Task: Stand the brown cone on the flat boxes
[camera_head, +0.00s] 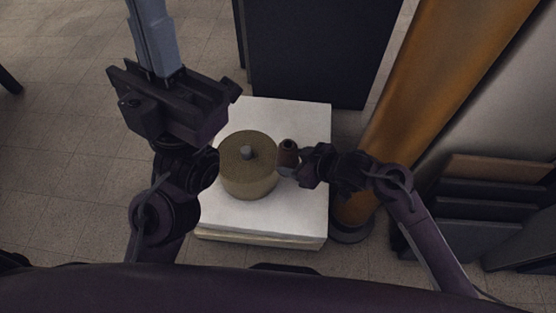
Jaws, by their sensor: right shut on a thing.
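The brown cone (289,154) is small, with a dark opening at its top, and stands about upright. My right gripper (291,170) is shut on it from the right. The cone is over the white flat boxes (270,222), just right of a round tan drum. I cannot tell whether its base touches the boxes; the gripper hides part of its lower side. The flat boxes lie stacked on the floor with a pale top. My left arm rises at the left, and I do not see its fingertips.
The tan drum (249,174) with a grey knob stands on the boxes close to the cone. A dark panel (314,54) stands behind. A tall orange-brown roll (433,85) leans at the right, beside dark stacked slabs (486,211). The front of the box top is bare.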

